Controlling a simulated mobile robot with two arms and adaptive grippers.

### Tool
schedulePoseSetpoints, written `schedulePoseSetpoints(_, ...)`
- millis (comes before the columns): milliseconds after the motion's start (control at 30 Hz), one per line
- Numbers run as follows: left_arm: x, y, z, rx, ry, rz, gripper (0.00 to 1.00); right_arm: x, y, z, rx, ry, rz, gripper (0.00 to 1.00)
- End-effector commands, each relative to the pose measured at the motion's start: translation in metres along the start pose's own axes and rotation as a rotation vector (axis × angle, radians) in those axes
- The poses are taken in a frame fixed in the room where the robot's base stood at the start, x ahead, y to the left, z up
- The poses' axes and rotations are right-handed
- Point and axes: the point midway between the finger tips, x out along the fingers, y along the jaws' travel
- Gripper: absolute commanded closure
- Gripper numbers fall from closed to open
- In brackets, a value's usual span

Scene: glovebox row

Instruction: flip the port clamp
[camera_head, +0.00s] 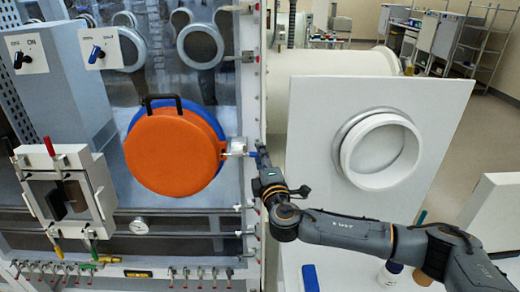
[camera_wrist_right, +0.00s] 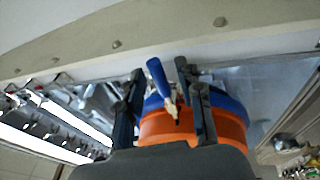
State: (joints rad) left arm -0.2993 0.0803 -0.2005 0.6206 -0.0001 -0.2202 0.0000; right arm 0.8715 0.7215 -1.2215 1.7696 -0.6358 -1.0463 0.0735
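The orange round port cover (camera_head: 172,152) has a black handle on top and a blue ring behind it. The port clamp (camera_head: 236,146) is a small metal piece at the cover's right edge. My right gripper (camera_head: 260,155) is at the clamp, seen small and edge-on. In the right wrist view, the clamp's blue handle (camera_wrist_right: 157,76) stands tilted between the two spread dark fingers of my right gripper (camera_wrist_right: 160,92). Gaps show on both sides of the handle, so it is not gripped. The orange cover (camera_wrist_right: 165,128) lies beyond. My left gripper is not in view.
A white framed box (camera_head: 66,160) with red, yellow and green handles stands left of the cover. Two switches (camera_head: 95,54) are above it. A gauge (camera_head: 139,225) and valves line the lower edge. A white panel with a round port (camera_head: 382,150) stands behind my right arm.

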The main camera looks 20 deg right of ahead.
Motion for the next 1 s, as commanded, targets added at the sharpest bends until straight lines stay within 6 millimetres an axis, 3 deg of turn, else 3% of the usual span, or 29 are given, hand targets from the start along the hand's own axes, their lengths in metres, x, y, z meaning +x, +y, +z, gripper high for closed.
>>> schedulePoseSetpoints(133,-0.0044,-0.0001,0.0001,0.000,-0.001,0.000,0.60,0.0108,0.0011,-0.0002,0.000,0.000,0.000,0.63)
schedulePoseSetpoints(433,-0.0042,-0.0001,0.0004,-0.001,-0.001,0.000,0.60,0.0129,-0.0003,-0.0001,0.000,0.000,0.000,0.63)
schedulePoseSetpoints(467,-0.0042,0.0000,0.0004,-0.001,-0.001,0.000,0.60,0.0129,-0.0002,-0.0001,0.000,0.000,0.000,0.65)
schedulePoseSetpoints(633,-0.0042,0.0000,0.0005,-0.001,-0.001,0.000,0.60,0.0128,-0.0002,0.0000,0.000,0.000,0.000,1.00)
schedulePoseSetpoints(1000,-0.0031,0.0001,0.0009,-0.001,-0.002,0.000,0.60,0.0127,-0.0010,-0.0013,-0.001,-0.004,-0.001,1.00)
